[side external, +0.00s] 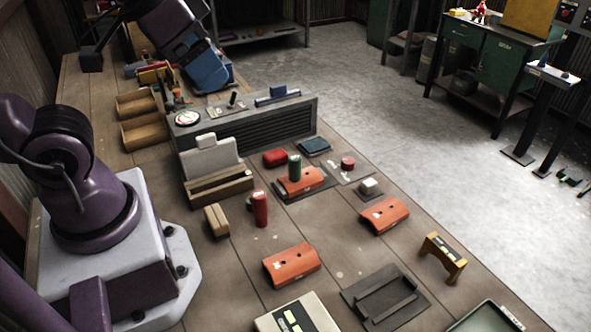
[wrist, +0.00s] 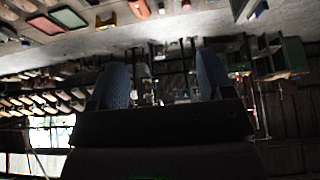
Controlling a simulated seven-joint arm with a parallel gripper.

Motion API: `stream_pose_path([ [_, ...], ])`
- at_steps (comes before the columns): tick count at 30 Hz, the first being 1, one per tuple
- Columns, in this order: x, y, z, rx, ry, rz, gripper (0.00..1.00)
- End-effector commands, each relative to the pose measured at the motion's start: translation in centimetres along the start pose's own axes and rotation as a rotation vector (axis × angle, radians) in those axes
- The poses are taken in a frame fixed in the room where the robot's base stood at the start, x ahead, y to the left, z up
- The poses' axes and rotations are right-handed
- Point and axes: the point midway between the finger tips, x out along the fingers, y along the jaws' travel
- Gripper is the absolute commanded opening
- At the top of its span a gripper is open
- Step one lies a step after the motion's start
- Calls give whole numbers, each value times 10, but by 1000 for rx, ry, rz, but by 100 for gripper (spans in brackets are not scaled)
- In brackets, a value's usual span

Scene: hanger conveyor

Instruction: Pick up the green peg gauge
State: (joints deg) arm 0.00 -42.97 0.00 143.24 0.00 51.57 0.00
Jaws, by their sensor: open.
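The green peg gauge (side external: 294,167) stands upright in an orange-red block (side external: 303,181) on a dark plate, near the middle of the bench in the side view. My gripper (side external: 208,74), with blue fingers, is up at the top left of that view, well away from the peg and beyond the grey slatted box. In the wrist view the two blue fingers of my gripper (wrist: 161,78) are spread apart with nothing between them. I cannot make out the green peg gauge in the wrist view.
A red cylinder (side external: 259,208) and a grey-white upright block in a wooden holder (side external: 219,190) stand left of the peg. Other orange-red blocks (side external: 385,215) (side external: 291,264) lie nearer the front. A grey slatted box (side external: 245,128) stands behind.

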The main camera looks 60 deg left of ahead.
Motion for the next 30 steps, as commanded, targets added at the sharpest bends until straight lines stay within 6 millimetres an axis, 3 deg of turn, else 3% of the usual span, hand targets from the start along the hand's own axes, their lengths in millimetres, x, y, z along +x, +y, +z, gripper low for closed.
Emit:
stream_pose_path([
  [8,0,0,0,0,0,0,74],
  [10,0,0,0,0,0,0,61],
  [20,4,-1,1,-4,-22,-2,61],
  [25,32,-7,-2,-33,-160,-5,61],
  [30,74,-19,-20,-169,-315,-20,61],
])
